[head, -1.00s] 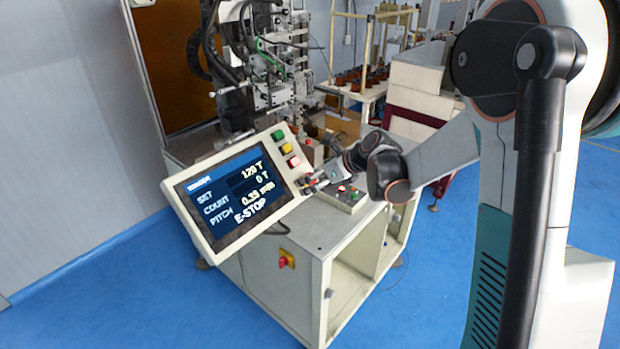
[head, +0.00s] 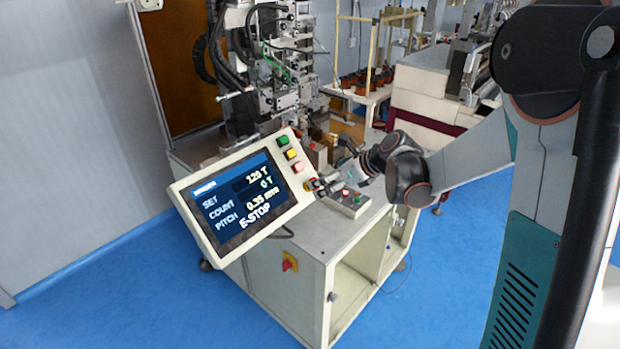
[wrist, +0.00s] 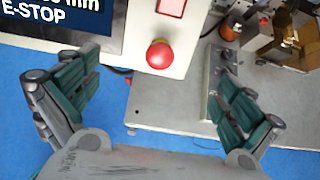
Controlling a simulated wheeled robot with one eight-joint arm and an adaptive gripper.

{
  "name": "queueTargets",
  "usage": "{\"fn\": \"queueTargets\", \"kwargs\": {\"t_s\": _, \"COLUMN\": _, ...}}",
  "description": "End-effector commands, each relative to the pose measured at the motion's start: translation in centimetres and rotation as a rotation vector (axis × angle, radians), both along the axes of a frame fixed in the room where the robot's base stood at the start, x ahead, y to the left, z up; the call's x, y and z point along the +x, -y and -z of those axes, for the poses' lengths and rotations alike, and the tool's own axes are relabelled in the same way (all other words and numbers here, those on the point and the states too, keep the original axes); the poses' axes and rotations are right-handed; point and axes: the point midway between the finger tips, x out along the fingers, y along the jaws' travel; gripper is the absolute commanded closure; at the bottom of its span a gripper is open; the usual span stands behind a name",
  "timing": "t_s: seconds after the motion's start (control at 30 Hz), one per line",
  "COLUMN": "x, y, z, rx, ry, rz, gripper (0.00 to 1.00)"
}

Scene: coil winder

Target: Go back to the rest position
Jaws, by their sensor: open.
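My gripper (head: 322,186) is at the lower right edge of the tilted control panel (head: 211,241) in the head view. In the wrist view my gripper (wrist: 160,97) is open, its two green-padded fingers wide apart with nothing between them. The panel's red mushroom button (wrist: 160,54) shows beyond the fingers, near the upper middle. The gripper's own fingers are small and partly hard to make out in the head view. The panel screen (head: 245,200) reads SET 120 T, COUNT 0 T, PITCH 0.35 and E-STOP.
Green (head: 282,140), yellow and pale red buttons line the panel's right side. A small button box (head: 347,203) sits on the winder's cabinet (head: 310,235), just under my wrist. The winding mechanism (head: 270,60) rises behind. Blue floor (head: 110,300) is clear at left.

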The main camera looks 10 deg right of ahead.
Motion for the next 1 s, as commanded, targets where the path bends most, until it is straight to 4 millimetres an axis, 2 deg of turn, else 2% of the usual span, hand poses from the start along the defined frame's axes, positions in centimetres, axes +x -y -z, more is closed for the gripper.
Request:
{"fn": "queueTargets", "kwargs": {"t_s": 0.13, "x": -1.0, "y": -0.8, "z": -0.3, "rx": -0.077, "ry": 0.037, "rz": -0.071, "gripper": 0.0}}
{"fn": "queueTargets", "kwargs": {"t_s": 0.27, "x": -3.6, "y": -1.7, "z": -0.2, "rx": -0.246, "ry": 0.109, "rz": -0.213, "gripper": 0.0}}
{"fn": "queueTargets", "kwargs": {"t_s": 0.47, "x": -9.0, "y": -2.8, "z": 0.2, "rx": -0.57, "ry": 0.234, "rz": -0.499, "gripper": 0.0}}
{"fn": "queueTargets", "kwargs": {"t_s": 0.67, "x": -14.7, "y": -3.4, "z": 1.4, "rx": -0.883, "ry": 0.345, "rz": -0.808, "gripper": 0.0}}
{"fn": "queueTargets", "kwargs": {"t_s": 0.77, "x": -17.6, "y": -3.4, "z": 2.3, "rx": -1.035, "ry": 0.396, "rz": -0.97, "gripper": 0.0}}
{"fn": "queueTargets", "kwargs": {"t_s": 1.0, "x": -24.4, "y": -2.9, "z": 6.0, "rx": -1.373, "ry": 0.49, "rz": -1.367, "gripper": 0.0}}
